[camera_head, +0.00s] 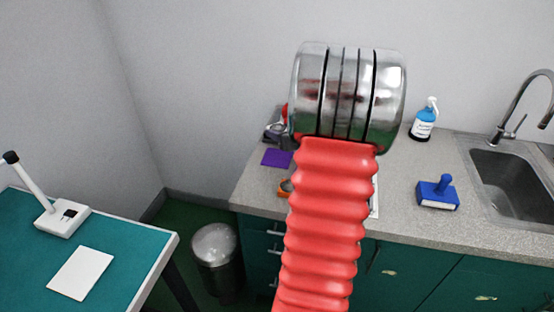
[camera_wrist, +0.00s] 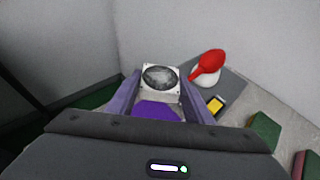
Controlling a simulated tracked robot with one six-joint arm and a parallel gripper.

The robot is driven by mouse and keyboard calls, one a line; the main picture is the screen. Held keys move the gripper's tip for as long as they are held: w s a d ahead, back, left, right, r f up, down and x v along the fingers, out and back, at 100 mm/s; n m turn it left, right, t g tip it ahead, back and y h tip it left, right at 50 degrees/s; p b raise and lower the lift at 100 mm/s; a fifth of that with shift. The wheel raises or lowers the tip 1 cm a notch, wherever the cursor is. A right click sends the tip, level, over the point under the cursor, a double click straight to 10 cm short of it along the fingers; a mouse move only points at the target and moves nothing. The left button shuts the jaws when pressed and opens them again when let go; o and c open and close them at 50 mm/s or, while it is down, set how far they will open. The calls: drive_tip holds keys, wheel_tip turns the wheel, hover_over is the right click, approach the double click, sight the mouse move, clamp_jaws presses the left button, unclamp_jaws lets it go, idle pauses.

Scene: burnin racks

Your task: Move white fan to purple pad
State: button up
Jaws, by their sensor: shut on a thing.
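The white fan (camera_wrist: 160,77), a square white frame with a dark round middle, sits between the fingertips of my gripper (camera_wrist: 160,82) in the wrist view. My gripper is shut on it. The purple pad (camera_wrist: 157,110) shows between the fingers, nearer the wrist camera than the fan in the picture. In the head view the purple pad (camera_head: 277,158) lies on the left end of the grey counter, partly hidden by my arm. My arm hides the fan and the fingers there. Whether the fan touches the counter cannot be told.
A red-topped object with a white base (camera_wrist: 207,68) and a yellow-screened device (camera_wrist: 216,104) are right of the fan. A blue stamp (camera_head: 438,193), blue bottle (camera_head: 424,120) and sink (camera_head: 508,185) are farther right. A bin (camera_head: 216,250) stands left of the counter; walls close the corner behind.

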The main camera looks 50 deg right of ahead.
hover_over(280, 160)
drive_tip(key=shift+s+f, duration=0.1)
drive_tip(key=shift+f, duration=3)
drive_tip(key=shift+f, duration=1.9)
drive_tip(key=o, duration=1)
drive_tip(key=shift+f, duration=0.1)
drive_tip(key=shift+o, duration=0.2)
drive_tip(key=v, duration=1.2)
drive_tip(key=shift+s, duration=0.1)
